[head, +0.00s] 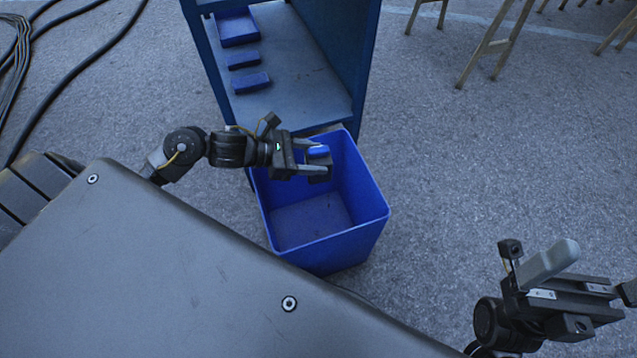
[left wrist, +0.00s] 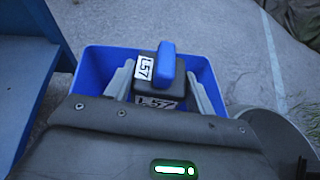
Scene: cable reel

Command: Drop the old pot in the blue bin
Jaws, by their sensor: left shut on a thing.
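The old pot is a dark block with a blue knob (head: 319,150) and white labels reading L57; it also shows in the left wrist view (left wrist: 150,72). My left gripper (head: 318,163) is shut on it, a grey finger on each side. It holds the pot above the open top of the blue bin (head: 335,257), inside the rim outline as seen from the head. The bin stands on the floor, and its visible inside is empty. The bin's rim surrounds the pot in the left wrist view (left wrist: 205,62). My right gripper (head: 550,285) is at the lower right, away from the bin; its jaw opening is unclear.
A blue shelf unit (head: 305,85) stands behind the bin, with a small blue tray (head: 238,27) and blue blocks (head: 251,83) on its shelf. Black cables (head: 75,72) lie at upper left. Wooden legs (head: 495,45) stand at upper right. Floor right of the bin is clear.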

